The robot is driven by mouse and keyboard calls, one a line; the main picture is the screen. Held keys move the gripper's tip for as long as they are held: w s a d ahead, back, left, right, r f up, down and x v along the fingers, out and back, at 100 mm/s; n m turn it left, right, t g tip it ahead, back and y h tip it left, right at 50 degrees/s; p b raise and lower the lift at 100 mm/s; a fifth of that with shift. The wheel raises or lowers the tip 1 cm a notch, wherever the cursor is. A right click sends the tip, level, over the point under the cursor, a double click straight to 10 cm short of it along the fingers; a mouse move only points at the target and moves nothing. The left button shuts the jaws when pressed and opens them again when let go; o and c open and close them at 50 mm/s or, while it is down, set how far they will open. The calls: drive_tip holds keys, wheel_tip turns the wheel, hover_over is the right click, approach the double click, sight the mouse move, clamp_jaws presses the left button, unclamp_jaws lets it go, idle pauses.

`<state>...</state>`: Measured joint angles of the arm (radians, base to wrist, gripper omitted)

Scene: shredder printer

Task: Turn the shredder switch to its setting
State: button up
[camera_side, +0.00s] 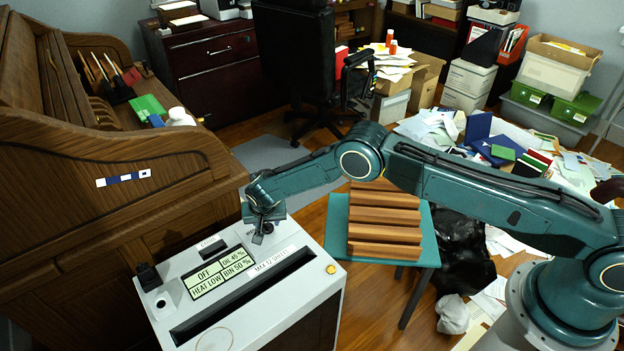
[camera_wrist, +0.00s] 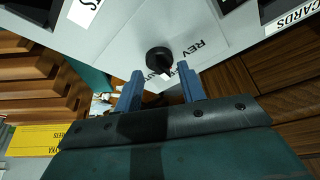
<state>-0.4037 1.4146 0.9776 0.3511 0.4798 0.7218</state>
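The shredder (camera_side: 318,277) is a light grey box with a dark front, standing in the lower middle of the side view. Its switch (camera_wrist: 159,60) is a round black knob with a pale pointer mark toward the lower right in the wrist view. "REV" is printed beside it; another label below is partly hidden. My gripper (camera_wrist: 160,72) is open, its two blue fingers apart on either side of the knob's near edge, with gaps showing. In the side view my gripper (camera_side: 262,222) is over the shredder's far corner and hides the switch.
The shredder's display (camera_side: 221,272) reads OFF, and a long dark slot runs along its top. A wooden rolltop desk (camera_side: 100,215) stands close on the left.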

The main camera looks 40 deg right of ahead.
drive_tip(key=shift+w+d+f, duration=0.1)
drive_tip(key=shift+f, duration=0.25)
clamp_jaws()
idle(1.2)
unclamp_jaws()
drive_tip(key=shift+r, duration=0.15)
drive_tip(key=v, duration=1.3)
drive_tip(key=shift+r, duration=0.2)
